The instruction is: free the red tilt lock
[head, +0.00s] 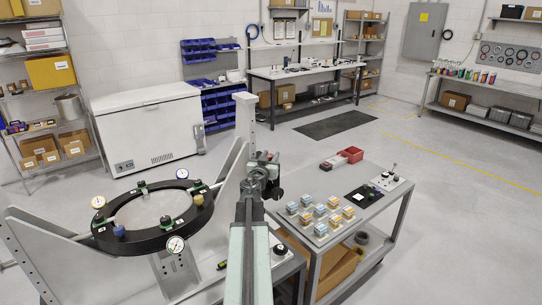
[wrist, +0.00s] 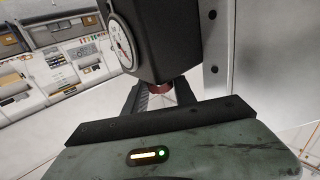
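A small red part (wrist: 186,88), which looks like the red tilt lock, shows in the wrist view under a dark block with a white dial gauge (wrist: 120,45). My gripper (wrist: 168,97) has its dark fingers around or just in front of this red part; I cannot tell whether they touch it. In the head view my gripper (head: 264,165) is beside the upright plate of the fixture, and my arm hides part of that area. The mirror fixture's black ring (head: 140,243) carries several knobs and white dial gauges, to the left of my arm.
A white chest freezer (head: 150,125) stands behind the fixture. The floor beyond the cart is open.

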